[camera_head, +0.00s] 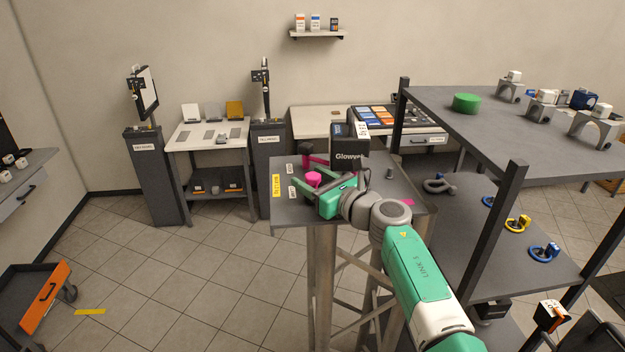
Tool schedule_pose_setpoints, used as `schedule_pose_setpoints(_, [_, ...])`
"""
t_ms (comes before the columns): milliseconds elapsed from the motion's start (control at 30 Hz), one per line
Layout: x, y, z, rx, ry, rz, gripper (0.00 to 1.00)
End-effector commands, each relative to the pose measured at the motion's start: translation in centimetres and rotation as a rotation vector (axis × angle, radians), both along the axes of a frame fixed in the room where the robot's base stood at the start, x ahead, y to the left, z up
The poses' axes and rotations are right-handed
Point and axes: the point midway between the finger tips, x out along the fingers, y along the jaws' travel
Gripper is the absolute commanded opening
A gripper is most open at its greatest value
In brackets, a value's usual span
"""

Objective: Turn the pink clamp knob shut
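The pink clamp knob (313,179) sits on the grey top of a truss stand (290,215), near the middle of the view. My gripper (297,174) reaches in from the right, low over the stand top. Its two green fingers are spread apart, and the knob shows between them, close to the palm. I see gaps beside the knob, but contact is too small to tell. Another pink part (316,161) lies just behind, partly hidden by a finger. A black Glowyel box-shaped device (348,147) stands behind my gripper.
A small dark cylinder (389,174) stands right of my wrist. A yellow label (276,185) is on the stand's left edge. The floor to the left is mostly clear.

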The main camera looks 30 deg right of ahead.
Motion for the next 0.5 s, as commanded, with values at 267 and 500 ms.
schedule_pose_setpoints(267, [-0.1,0.0,0.2,0.000,-0.002,0.001,0.54])
schedule_pose_setpoints(500, [-2.5,-0.7,0.4,0.000,-0.002,0.000,0.54])
